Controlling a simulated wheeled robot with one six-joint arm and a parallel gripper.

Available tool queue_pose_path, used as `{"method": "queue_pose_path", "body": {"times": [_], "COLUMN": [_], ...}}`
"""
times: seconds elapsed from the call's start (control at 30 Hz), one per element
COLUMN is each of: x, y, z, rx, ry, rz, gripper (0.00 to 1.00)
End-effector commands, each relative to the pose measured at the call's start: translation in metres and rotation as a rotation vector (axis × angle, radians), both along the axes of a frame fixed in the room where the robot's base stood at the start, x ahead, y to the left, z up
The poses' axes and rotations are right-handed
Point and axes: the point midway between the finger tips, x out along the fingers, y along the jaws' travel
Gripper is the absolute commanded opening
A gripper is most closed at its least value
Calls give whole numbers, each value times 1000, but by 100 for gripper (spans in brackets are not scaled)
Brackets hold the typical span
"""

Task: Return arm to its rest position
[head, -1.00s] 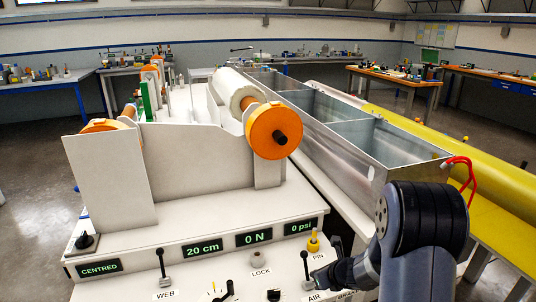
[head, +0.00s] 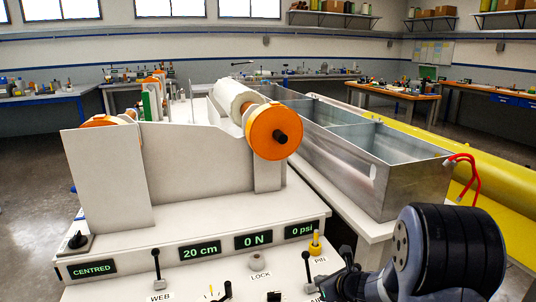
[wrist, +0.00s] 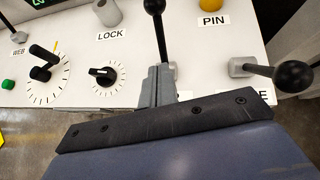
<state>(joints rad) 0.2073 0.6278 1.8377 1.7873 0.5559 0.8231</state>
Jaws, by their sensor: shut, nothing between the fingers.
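My gripper (wrist: 164,84) shows in the wrist view as two grey fingers closed together with nothing between them. It is over the control panel, close to the black-knobbed AIR lever (head: 307,268). In the wrist view that lever (wrist: 155,20) rises just beyond the fingertips; I cannot tell if they touch. In the head view my arm comes in at the lower right, and the gripper is mostly hidden at the bottom edge.
The white panel has a WEB lever (head: 157,268), a LOCK knob (head: 256,262), a yellow PIN knob (head: 315,243) and displays reading CENTRED, 20 cm, 0 N and 0 psi. Behind stand an orange-ended roller (head: 273,131) and a metal bath (head: 405,190). Another black-knobbed lever (wrist: 291,76) is at right.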

Motion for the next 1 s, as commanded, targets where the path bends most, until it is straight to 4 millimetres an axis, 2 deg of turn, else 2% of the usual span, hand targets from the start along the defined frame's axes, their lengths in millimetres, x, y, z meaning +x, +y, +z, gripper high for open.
{"method": "queue_pose_path", "body": {"times": [0.47,1.0], "x": [0,-1], "y": [0,4], "z": [3,11], "rx": [-3,-39], "ry": [9,125], "rz": [1,2], "gripper": [0,0]}}
